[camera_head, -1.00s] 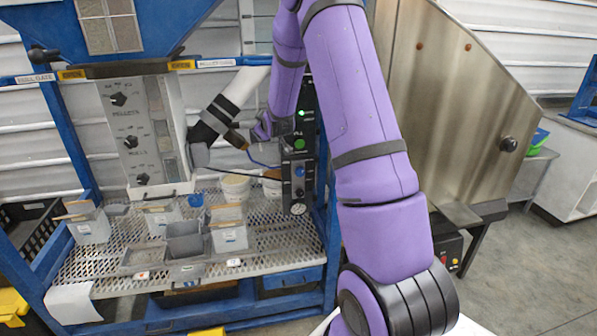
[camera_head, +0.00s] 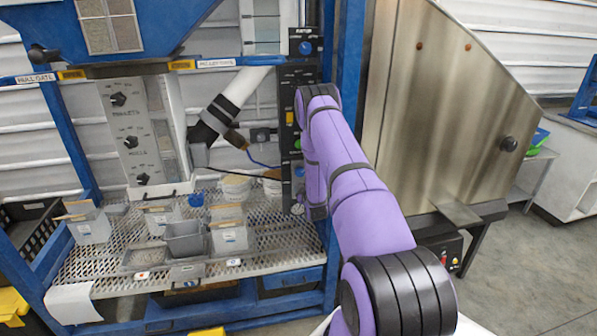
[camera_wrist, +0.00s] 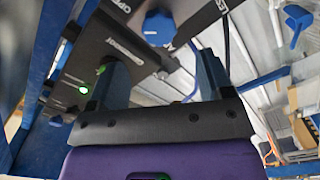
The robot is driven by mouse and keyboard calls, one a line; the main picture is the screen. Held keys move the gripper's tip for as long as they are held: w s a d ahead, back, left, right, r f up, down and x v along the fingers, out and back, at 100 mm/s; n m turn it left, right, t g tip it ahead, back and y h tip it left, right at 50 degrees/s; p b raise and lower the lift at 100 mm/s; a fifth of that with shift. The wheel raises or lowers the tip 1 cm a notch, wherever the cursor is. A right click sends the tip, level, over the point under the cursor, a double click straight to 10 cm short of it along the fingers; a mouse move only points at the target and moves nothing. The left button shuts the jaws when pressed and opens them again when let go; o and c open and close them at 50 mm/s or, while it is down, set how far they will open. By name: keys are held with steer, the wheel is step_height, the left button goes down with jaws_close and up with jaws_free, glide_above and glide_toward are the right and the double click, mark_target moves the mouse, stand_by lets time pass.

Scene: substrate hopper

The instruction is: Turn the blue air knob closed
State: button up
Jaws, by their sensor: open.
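The blue air knob (camera_wrist: 158,27) shows in the wrist view on a dark panel, beside a partly visible "OPEN" label. In the head view the blue knob (camera_head: 299,171) is small, on the lower panel just left of my arm. My gripper (camera_wrist: 160,62) is open and empty. Its two fingers point at the knob, which lies ahead of them, between their lines. I see no contact; the exact gap is hard to judge. My arm hides the gripper in the head view.
A green button (camera_wrist: 103,68) and a lit green lamp (camera_wrist: 83,90) sit close to the left finger. Another blue knob (camera_head: 306,47) is on the upper panel. A blue post (camera_head: 346,100) stands right of the panels. A mesh shelf (camera_head: 110,262) with tubs is lower left.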

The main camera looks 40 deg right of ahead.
mark_target(300, 173)
steer(key=x, duration=1)
steer(key=shift+w+d, duration=0.15)
steer(key=shift+w, duration=0.15)
steer(key=shift+c, duration=0.5)
steer(key=c, duration=0.8)
steer(key=shift+c, duration=0.2)
